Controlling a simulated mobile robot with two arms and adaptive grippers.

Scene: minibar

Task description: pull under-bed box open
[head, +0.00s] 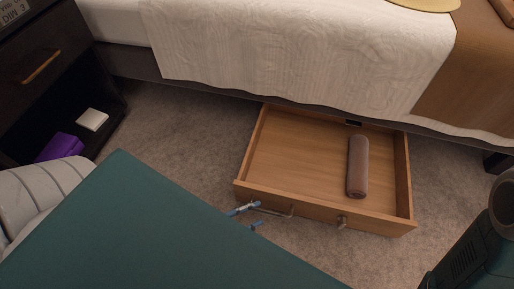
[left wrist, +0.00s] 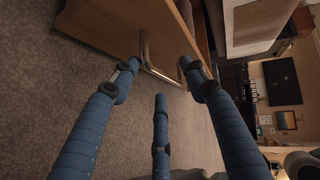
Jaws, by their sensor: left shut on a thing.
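The under-bed box (head: 300,205) is a light wooden drawer standing well out from beneath the bed. A metal bar handle (head: 272,212) is on its front panel; it also shows in the left wrist view (left wrist: 152,66). My left gripper (head: 247,212) is at the left part of the front, its blue fingers around the handle, shut on it. The left wrist view shows the fingers (left wrist: 158,72) on both sides of the bar. The dark green arm cover hides most of my left gripper in the head view. My right gripper is not seen.
A brown rolled item (head: 357,168) lies inside the box at the right. The bed with a white cover (head: 300,50) is above. A dark nightstand (head: 50,80) with a purple object (head: 60,147) and a white one (head: 92,120) stands at left. Carpet is bare around the box.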

